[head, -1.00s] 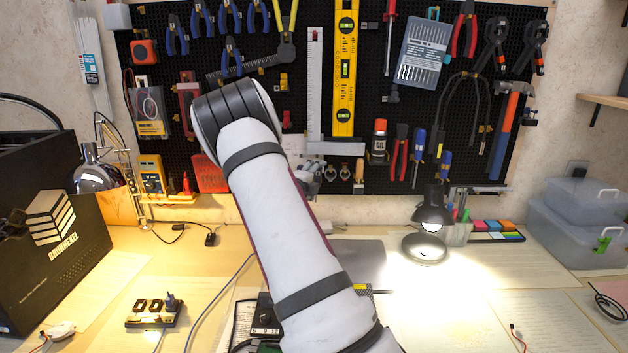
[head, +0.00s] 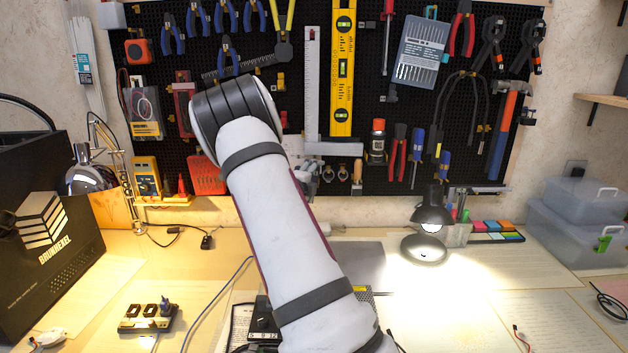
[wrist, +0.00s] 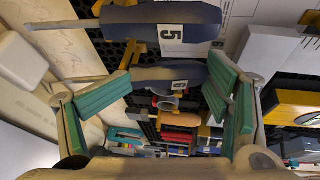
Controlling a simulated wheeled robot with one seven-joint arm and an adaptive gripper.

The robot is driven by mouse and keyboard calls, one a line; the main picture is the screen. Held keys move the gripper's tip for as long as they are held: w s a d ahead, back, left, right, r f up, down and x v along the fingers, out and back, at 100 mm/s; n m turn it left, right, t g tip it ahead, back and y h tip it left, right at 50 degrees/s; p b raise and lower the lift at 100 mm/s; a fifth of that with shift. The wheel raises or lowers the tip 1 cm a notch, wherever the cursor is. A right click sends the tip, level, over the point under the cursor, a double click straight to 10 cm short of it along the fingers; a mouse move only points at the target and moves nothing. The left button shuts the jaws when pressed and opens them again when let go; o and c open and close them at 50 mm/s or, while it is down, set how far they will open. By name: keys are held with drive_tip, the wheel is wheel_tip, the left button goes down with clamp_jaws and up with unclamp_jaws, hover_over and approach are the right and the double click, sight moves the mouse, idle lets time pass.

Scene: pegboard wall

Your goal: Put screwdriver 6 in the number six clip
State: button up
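Screwdriver 6 (wrist: 158,75) has a dark blue handle with a white label 6 and a thin shaft pointing left in the wrist view. It lies across the view beyond my gripper (wrist: 168,100), between its two teal-padded fingers. The fingers are wide apart and I see no grip on the handle. A yellow clip (wrist: 131,54) shows beside screwdriver 6. I cannot tell whether screwdriver 6 sits in a clip, and no clip's number six is readable.
Screwdriver 5 (wrist: 150,26) hangs just above screwdriver 6 in the wrist view. An orange-handled tool (wrist: 180,119) is below it. The black pegboard (head: 285,90) carries many tools. A desk lamp (head: 430,215) stands on the bright workbench, with a black box (head: 60,265) at left.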

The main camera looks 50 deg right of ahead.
drive_tip(key=o, duration=0.6)
drive_tip(key=shift+w+d+r, duration=0.1)
drive_tip(key=shift+w+r, duration=0.35)
drive_tip(key=shift+r, duration=0.3)
drive_tip(key=shift+f, duration=0.15)
drive_tip(key=shift+s+f, duration=0.1)
drive_tip(key=shift+f, duration=0.05)
drive_tip(key=v, duration=1.2)
